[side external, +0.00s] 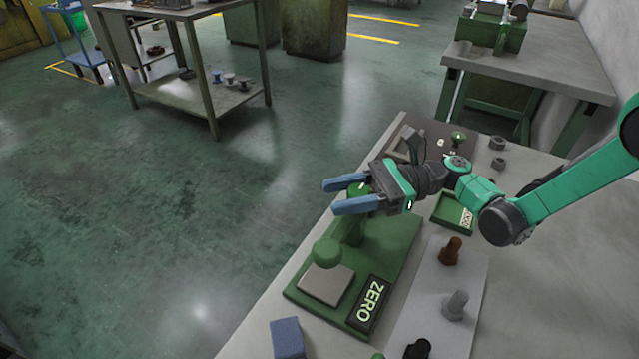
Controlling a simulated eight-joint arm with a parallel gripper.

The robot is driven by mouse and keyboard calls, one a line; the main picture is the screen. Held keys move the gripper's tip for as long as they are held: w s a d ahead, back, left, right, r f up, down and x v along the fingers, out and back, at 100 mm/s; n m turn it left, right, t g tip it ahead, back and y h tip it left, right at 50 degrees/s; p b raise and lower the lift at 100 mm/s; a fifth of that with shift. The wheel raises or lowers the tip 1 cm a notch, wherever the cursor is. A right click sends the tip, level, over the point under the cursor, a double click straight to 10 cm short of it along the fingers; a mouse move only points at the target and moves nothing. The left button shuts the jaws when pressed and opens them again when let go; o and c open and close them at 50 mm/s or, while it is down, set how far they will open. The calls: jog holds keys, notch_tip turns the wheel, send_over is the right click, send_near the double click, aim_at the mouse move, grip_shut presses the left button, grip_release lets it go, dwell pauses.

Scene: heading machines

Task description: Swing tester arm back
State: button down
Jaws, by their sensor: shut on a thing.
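The green tester stands on the bench, with a flat green base (398,240), a grey pad (326,285) and a dark "ZERO" display (372,302). A rounded green part (327,252) sits just behind the pad. The green tester arm (357,189) rises from the base and its upper end shows between my blue fingers. My gripper (335,197) points left above the tester, its fingers apart with the arm's upper end held between them. The fingers and gripper body hide part of the arm, so its exact tilt is unclear.
A blue block (286,338) lies at the front left of the bench. A pale mat (420,318) to the right bears brown, grey and black pieces. A green tray (455,212) and grey nuts (498,142) lie farther back. The bench's left edge is close to the tester.

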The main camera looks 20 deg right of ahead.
jog(key=shift+d+n+g, duration=0.1)
jog(key=shift+n+g, duration=0.3)
jog(key=shift+g, duration=0.2)
dwell(0.5)
jog(key=shift+s+d+n+g+h, duration=0.15)
jog(key=shift+n+g+h, duration=0.2)
jog(key=shift+n+g, duration=0.7)
jog(key=shift+s+a+n+g+h, duration=0.1)
jog(key=shift+n+g+h, duration=0.4)
jog(key=shift+g, duration=1)
jog(key=shift+s+d+n+g+h, duration=0.15)
jog(key=shift+n+g+h, duration=0.1)
jog(key=shift+n+g, duration=0.85)
jog(key=shift+g, duration=0.25)
jog(key=shift+c, duration=2.4)
grip_release()
jog(key=shift+a, duration=0.1)
